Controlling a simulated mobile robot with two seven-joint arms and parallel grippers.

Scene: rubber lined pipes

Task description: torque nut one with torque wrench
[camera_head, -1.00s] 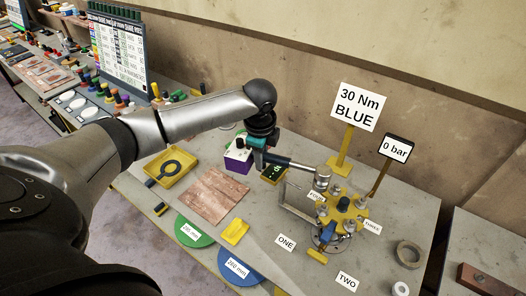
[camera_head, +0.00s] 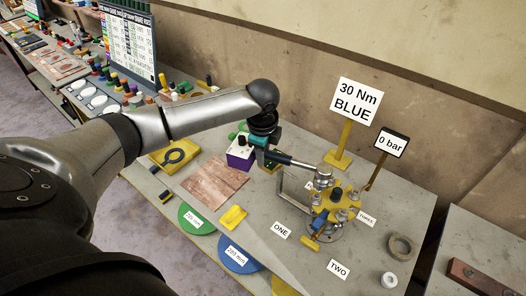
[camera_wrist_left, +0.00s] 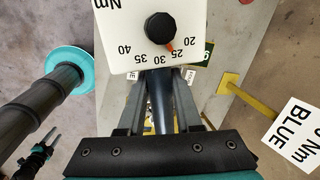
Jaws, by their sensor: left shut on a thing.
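My left gripper (camera_head: 264,147) is shut on the dark handle of the torque wrench (camera_head: 296,162). The handle also shows between the fingers (camera_wrist_left: 160,110) in the left wrist view. The wrench's metal head (camera_head: 323,174) is at the back left of the yellow flange (camera_head: 345,212); I cannot tell whether it touches a nut. Several nuts stand on the flange. The label ONE (camera_head: 281,230) lies on the bench at front left; nut one cannot be picked out clearly. My right gripper (camera_wrist_left: 50,143) shows small at lower left in the wrist view, its fingers apart and empty.
A purple box (camera_head: 240,157) with a dial stands by the left gripper; its white dial face (camera_wrist_left: 155,35) has a red pointer near 25. A sign (camera_head: 358,104) reads "30 Nm BLUE"; a gauge (camera_head: 391,144) reads "0 bar". A metal bracket (camera_head: 285,192) stands left of the flange.

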